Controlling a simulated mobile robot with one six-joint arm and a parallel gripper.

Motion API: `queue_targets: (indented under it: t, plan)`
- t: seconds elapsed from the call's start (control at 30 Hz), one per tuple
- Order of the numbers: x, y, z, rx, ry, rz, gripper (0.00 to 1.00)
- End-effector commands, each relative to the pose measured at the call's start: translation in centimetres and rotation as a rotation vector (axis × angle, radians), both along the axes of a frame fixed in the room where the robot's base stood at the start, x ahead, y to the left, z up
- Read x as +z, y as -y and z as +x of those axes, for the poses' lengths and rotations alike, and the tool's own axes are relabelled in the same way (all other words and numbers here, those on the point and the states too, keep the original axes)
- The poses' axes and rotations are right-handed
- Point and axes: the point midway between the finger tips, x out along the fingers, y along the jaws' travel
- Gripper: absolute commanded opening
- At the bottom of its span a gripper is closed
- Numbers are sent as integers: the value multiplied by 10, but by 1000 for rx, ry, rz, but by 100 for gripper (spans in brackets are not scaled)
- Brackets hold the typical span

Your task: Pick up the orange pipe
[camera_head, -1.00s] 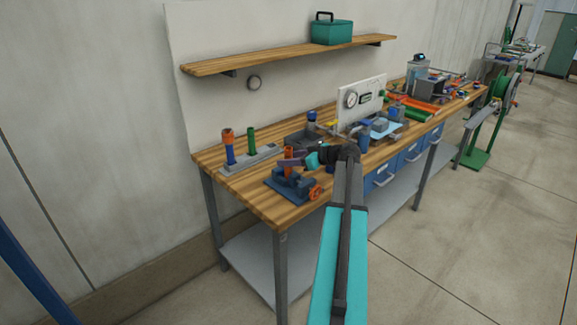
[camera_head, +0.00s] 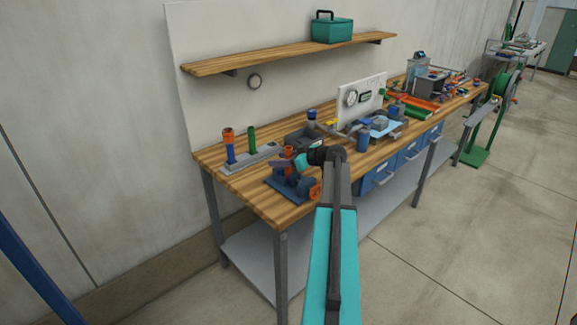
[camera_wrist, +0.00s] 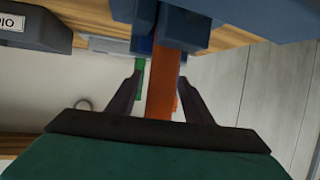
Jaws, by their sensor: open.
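The orange pipe (camera_wrist: 163,85) stands in a blue vise (camera_wrist: 185,25), which shows at the top of the wrist view. In the head view the top of the pipe (camera_head: 288,151) rises above the vise (camera_head: 291,186) on the near left part of the bench. My gripper (camera_wrist: 158,85) is open, with one dark finger on each side of the pipe and a visible gap on both sides. In the head view my gripper (camera_head: 282,164) is at the pipe and partly covers it.
A grey rack (camera_head: 249,160) behind the vise holds a blue pipe with an orange top (camera_head: 229,146) and a green pipe (camera_head: 252,140). A dark bin (camera_head: 303,138) and a gauge panel (camera_head: 362,103) stand farther right. A shelf (camera_head: 285,55) hangs above.

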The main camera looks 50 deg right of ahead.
Motion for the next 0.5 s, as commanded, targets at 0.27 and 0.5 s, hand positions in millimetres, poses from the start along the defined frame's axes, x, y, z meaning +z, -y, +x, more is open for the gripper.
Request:
queue_targets:
  t: [0.27,0.5]
  plan:
    - [0,0,0,0,0,0,7]
    - [0,0,0,0,0,0,2]
